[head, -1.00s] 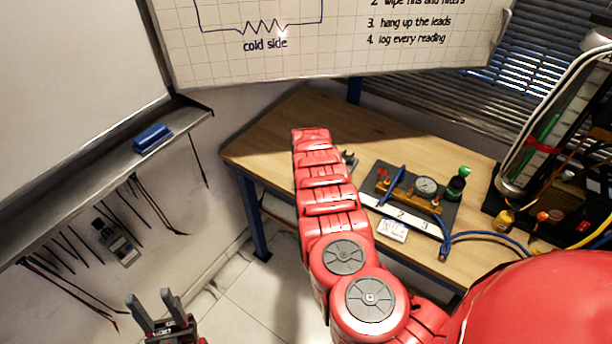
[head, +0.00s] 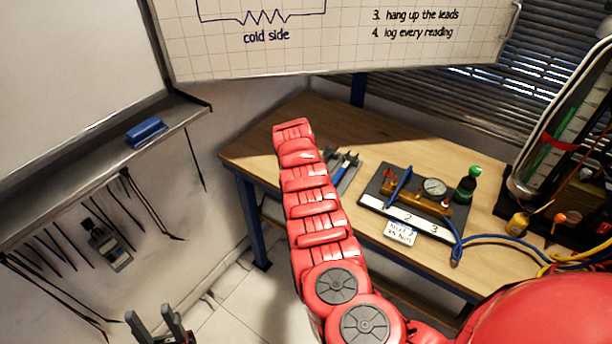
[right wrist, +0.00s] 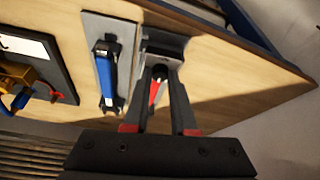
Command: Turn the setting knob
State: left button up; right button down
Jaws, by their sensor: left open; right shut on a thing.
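My right gripper (right wrist: 162,72) is shut on a slim tool with a red and dark handle (right wrist: 157,90). The tool's far end lies at a grey holder, and I cannot tell whether it is clear of it. A second tool with a blue handle (right wrist: 105,76) lies on a grey tray beside it; it also shows in the head view (head: 343,170). I cannot pick out the setting knob for certain. In the head view my red right arm hides its gripper. My left gripper (head: 160,328) is open and empty at the lower left, away from the bench.
A brass manifold (head: 428,203) with a round gauge (head: 434,187) sits on a dark numbered board. Blue hoses run right. The wooden bench (head: 390,150) is bare behind the board.

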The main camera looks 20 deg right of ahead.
jog(key=c, duration=0.7)
grip_release()
jog(key=shift+r, duration=0.1)
jog(key=b+v, duration=0.3)
jog(key=v, duration=1.4)
jog(key=shift+s+a+r, duration=0.1)
